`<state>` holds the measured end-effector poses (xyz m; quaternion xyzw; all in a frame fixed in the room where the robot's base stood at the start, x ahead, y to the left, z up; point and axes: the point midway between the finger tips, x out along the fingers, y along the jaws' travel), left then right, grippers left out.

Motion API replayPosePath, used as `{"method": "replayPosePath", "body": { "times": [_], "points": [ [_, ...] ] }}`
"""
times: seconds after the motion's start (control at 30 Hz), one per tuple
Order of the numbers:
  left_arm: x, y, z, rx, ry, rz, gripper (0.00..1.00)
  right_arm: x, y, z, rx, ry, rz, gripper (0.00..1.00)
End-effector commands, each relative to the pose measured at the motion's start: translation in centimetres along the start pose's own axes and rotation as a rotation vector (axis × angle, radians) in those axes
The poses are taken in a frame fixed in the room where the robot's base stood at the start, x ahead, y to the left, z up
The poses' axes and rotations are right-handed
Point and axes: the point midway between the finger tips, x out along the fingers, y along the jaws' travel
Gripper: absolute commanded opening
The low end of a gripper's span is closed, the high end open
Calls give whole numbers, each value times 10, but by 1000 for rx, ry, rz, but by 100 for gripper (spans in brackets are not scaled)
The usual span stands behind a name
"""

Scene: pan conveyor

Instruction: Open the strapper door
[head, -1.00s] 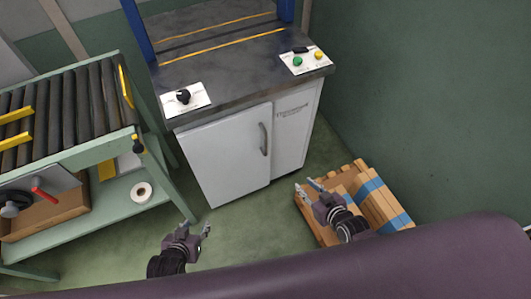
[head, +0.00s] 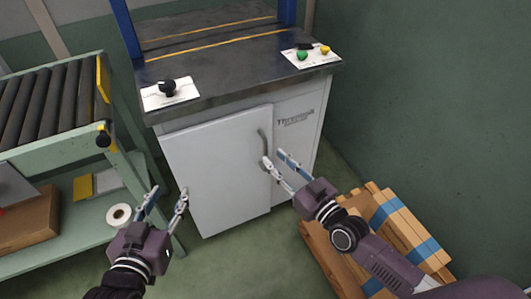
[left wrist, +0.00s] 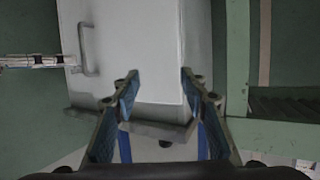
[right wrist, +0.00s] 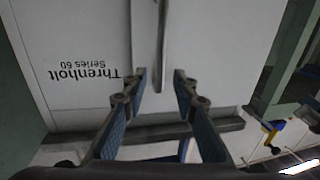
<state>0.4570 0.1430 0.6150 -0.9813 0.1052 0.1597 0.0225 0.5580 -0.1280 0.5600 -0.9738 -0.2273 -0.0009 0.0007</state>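The strapper (head: 215,95) has a dark top and a white cabinet with a white door (head: 215,170) on its front. The door looks closed. Its grey vertical handle (head: 264,148) is near the door's right edge. My right gripper (head: 276,158) is open at the handle. In the right wrist view the handle (right wrist: 161,45) lies ahead, between the lines of the open fingers (right wrist: 160,78); contact cannot be told. My left gripper (head: 165,195) is open and empty, in front of the door's lower left. The handle also shows in the left wrist view (left wrist: 88,50).
A green roller conveyor (head: 60,135) stands at the left, with a tape roll (head: 119,215) and a cardboard box (head: 30,222) on its lower shelf. A stack of brown bundles with blue bands (head: 385,235) lies on the floor at the right, under my right arm.

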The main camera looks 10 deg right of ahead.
Motion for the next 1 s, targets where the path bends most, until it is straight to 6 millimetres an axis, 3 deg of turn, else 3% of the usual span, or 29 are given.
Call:
{"method": "replayPosePath", "body": {
  "times": [0.3,0.5,0.73,1.0],
  "points": [
    [2,6,-47,-2,214,13,40,46,1,1,0,1,2,26],
    [0,8,-59,-3,266,16,40,56,0,1,1,-2,1,26],
    [0,8,-60,-3,268,16,40,56,0,1,1,-3,1,26],
    [0,8,-60,-3,268,16,40,56,0,1,0,-2,1,0]
  ]
}}
